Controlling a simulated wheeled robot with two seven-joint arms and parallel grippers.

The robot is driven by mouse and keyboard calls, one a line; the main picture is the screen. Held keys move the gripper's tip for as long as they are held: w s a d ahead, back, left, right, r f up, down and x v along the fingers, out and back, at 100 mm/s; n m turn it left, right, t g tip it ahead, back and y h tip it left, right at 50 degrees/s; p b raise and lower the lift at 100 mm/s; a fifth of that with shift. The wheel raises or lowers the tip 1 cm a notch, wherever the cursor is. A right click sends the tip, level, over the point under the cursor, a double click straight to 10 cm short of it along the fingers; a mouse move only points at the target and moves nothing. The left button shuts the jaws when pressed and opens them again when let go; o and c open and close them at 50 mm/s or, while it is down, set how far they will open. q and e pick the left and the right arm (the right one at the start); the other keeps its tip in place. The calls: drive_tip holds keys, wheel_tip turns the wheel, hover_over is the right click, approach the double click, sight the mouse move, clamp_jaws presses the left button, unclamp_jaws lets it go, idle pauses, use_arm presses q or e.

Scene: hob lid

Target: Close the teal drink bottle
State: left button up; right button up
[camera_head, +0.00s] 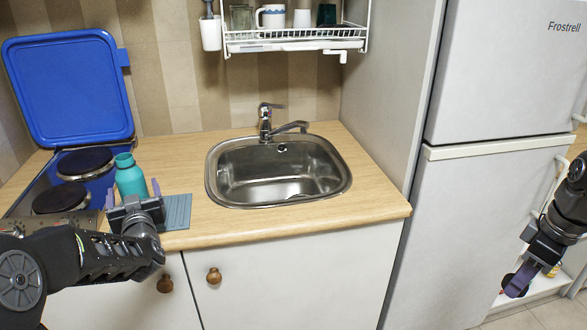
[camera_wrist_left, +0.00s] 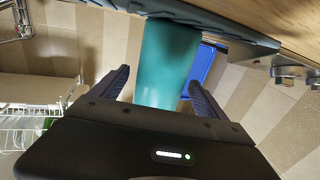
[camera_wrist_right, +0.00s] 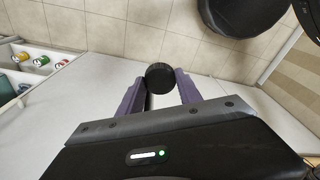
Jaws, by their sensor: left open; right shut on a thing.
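The teal bottle (camera_head: 130,178) stands upright on the counter at the left, by the hob, with no lid on its neck. My left gripper (camera_head: 133,191) is open in front of the bottle, one finger to each side of it in the picture. In the left wrist view the teal body (camera_wrist_left: 165,65) shows between the spread fingers, with gaps beside it. My right gripper (camera_head: 517,277) is low at the right, in front of the fridge and away from the counter. It is shut on a round black cap (camera_wrist_right: 160,77), which shows between its fingertips in the right wrist view.
A ribbed grey-blue mat (camera_head: 178,212) lies beside the bottle. The hob (camera_head: 62,198) with dark plates and a raised blue lid (camera_head: 70,85) is at the left. The sink (camera_head: 278,170) is right of the bottle. The fridge (camera_head: 490,190) stands at the right; a rack (camera_head: 295,38) hangs above.

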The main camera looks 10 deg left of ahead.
use_arm(q)
drive_tip(key=shift+x, duration=0.85)
use_arm(e)
drive_tip(key=shift+r, duration=0.1)
use_arm(q)
clamp_jaws()
idle(0.6)
drive_tip(key=shift+r, duration=0.15)
use_arm(e)
drive_tip(key=shift+r+p, duration=0.5)
drive_tip(key=shift+p, duration=0.05)
use_arm(q)
wheel_tip(320, 180, up, 10)
